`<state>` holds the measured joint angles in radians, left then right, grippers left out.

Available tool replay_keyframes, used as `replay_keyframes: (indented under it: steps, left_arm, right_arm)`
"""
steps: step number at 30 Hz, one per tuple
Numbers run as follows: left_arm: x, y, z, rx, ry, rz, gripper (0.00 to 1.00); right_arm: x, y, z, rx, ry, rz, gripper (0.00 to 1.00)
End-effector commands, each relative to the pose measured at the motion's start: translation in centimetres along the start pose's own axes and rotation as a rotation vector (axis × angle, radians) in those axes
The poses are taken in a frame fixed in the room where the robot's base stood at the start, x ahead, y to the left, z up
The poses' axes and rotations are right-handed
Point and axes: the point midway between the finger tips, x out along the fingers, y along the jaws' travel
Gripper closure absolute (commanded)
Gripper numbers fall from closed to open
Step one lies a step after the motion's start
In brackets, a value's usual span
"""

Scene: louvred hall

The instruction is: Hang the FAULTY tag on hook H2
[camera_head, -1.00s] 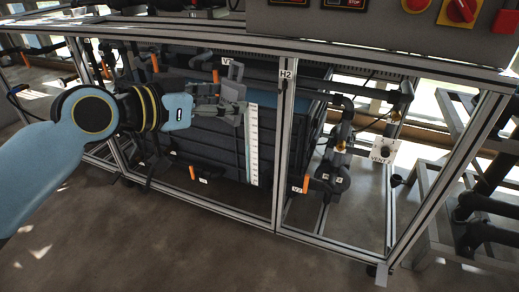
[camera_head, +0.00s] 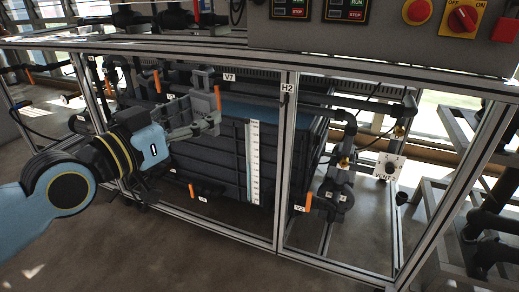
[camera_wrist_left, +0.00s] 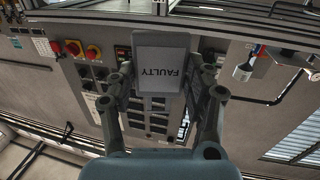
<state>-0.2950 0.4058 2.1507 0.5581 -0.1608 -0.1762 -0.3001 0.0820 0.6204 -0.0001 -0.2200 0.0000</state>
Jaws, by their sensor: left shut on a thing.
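My left gripper (camera_head: 206,118) is shut on the FAULTY tag. The tag (camera_wrist_left: 160,62) is a grey plate between the two fingers in the left wrist view, its lettering upside down there. The hook itself is too small and dark to make out. My right gripper is not in view.
Orange valve handles stand near the gripper, one beside the V7 label (camera_head: 229,77). A dark tank (camera_head: 190,165) with a white scale (camera_head: 253,165) is behind the frame. A control panel (camera_head: 395,25) with red knobs overhangs the top rail. Open floor lies in front.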

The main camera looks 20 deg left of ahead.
Motion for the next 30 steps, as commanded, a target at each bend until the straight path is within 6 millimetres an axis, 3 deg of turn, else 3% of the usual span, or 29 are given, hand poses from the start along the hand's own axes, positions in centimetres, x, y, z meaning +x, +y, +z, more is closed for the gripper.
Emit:
replay_keyframes:
  steps: [9,17,20,25,30]
  left_arm:
    - [2.0,-3.0,5.1,-0.003,-0.001,-0.148,0.70]
    - [4.0,-3.0,9.0,-0.006,0.000,-0.208,0.70]
    - [4.7,-2.5,10.0,-0.004,-0.001,-0.216,0.70]
    - [7.9,0.5,13.1,-0.008,-0.001,-0.220,0.70]
    - [11.3,4.0,13.4,-0.007,0.005,-0.212,0.70]
  right_arm:
    - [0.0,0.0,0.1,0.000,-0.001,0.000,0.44]
    - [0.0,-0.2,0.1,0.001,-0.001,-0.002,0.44]
    - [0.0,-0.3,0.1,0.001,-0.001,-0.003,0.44]
    - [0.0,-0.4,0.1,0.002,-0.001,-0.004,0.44]
    - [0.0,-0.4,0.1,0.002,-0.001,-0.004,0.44]
